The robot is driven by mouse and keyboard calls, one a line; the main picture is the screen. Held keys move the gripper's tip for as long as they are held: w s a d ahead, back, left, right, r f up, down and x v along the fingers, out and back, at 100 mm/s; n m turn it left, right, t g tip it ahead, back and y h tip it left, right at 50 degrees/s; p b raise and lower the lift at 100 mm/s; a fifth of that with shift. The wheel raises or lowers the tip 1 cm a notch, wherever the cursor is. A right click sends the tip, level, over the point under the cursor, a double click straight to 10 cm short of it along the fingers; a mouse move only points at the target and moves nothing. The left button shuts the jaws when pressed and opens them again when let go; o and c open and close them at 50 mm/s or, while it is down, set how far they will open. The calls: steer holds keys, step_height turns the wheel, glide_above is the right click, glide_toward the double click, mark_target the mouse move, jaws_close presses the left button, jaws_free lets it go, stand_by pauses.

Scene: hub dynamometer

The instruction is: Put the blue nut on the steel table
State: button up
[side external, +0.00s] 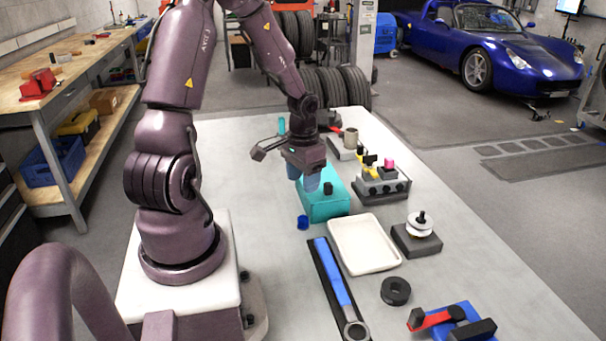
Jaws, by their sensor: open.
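A small blue nut (303,222) sits on the pale grey steel table (235,150), just in front of the near left corner of the teal box (325,209). It looks upright and apart from the box. My gripper (303,182) is open, with its bluish fingers pointing down over the left part of the teal box. Nothing shows between the fingers. The gripper is behind and above the blue nut in the picture. I cannot tell whether the fingertips touch the box.
A black knob (328,188) stands on the teal box. A white tray (364,246), a blue-handled wrench (337,285), a black ring (395,291) and a grey block with a white disc (416,240) lie nearby. A block with colored pegs (381,188) is behind. The table's left strip is clear.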

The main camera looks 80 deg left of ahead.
steer(key=w+d+r+m+t+y, duration=0.1)
steer(key=d+r, duration=0.4)
steer(key=r, duration=0.3)
steer(key=w+d+r+m+t+y, duration=0.1)
steer(key=d+r+y, duration=0.1)
steer(key=d+r, duration=0.5)
steer(key=s+d+r+m+t+h, duration=0.2)
steer(key=s+d+r+t+h, duration=0.1)
steer(key=s+d+r, duration=0.3)
steer(key=d+r, duration=0.2)
steer(key=d, duration=0.1)
steer(key=shift+s+m+t, duration=0.2)
steer(key=shift+m+t, duration=0.1)
